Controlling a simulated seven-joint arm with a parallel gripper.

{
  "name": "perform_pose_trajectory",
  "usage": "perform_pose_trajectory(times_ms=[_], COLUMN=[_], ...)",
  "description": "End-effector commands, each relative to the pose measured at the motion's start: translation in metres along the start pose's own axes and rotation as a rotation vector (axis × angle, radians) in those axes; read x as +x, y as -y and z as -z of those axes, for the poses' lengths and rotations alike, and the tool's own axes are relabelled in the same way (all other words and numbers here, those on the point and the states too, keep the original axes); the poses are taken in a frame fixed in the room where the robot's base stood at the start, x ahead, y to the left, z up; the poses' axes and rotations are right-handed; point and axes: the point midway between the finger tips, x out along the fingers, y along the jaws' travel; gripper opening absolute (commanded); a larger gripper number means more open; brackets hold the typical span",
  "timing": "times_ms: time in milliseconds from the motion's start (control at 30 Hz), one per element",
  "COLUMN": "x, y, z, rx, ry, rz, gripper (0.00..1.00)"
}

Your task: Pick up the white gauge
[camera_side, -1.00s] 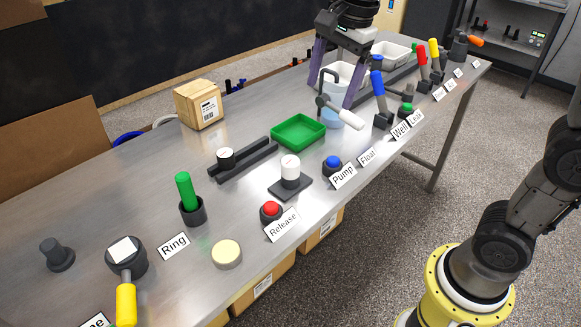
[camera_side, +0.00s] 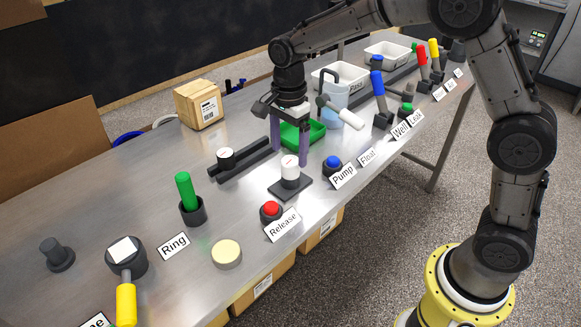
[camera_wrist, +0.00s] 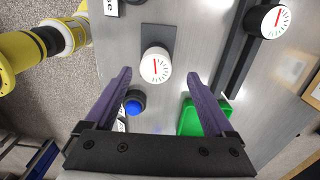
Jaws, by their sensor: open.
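A white gauge (camera_side: 289,171) stands upright on a dark square base (camera_side: 291,187) near the front edge of the table. In the wrist view its round dial (camera_wrist: 155,66) with a red needle faces the camera, ahead of the fingertips and between their lines. A second white-faced gauge (camera_side: 226,154) sits on a dark rail; in the wrist view it is at the upper right (camera_wrist: 270,21). My gripper (camera_side: 289,158) is open, with purple fingers pointing down, above the table by the green tray and just behind the first gauge. Nothing is between the fingers.
A green tray (camera_side: 316,132) lies behind my gripper. A blue button (camera_side: 332,163) and a red button (camera_side: 270,210) flank the gauge's base.

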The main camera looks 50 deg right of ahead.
Motion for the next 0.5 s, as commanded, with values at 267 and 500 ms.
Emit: perform_pose_trajectory(times_ms=[267, 500], x=[0.024, 0.053], y=[-0.004, -0.006], z=[-0.001, -0.002], rx=[-0.001, 0.0], ry=[0.0, 0.0], rz=[-0.003, 0.0], gripper=[0.89, 0.89])
